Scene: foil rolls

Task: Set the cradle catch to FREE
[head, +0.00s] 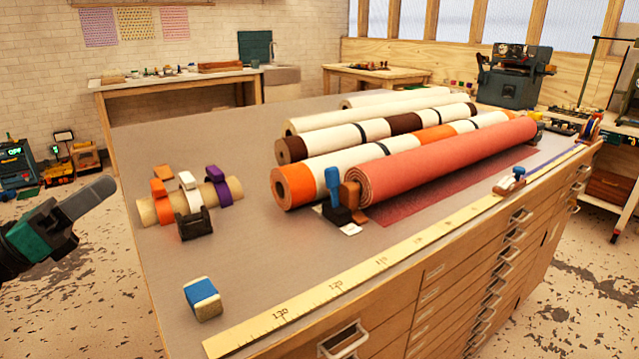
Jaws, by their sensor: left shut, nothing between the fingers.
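A red foil roll (450,155) lies near the right edge of the big table. At its near end stands a black cradle (337,215) with an upright blue lever (332,180), which looks like the catch. A small white tag (350,229) lies in front of it; its lettering is too small to read, so I cannot tell the catch's setting. My left gripper (106,187) is at the far left, shut and empty, beyond the table's left edge and well away from the cradle. My right gripper is not in view.
A cardboard tube (235,186) with orange, white and purple clips lies on the table's left. A blue-topped block (203,298) sits at the near left corner. Several other rolls (375,130) lie behind the red one. A ruler (300,306) runs along the front edge.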

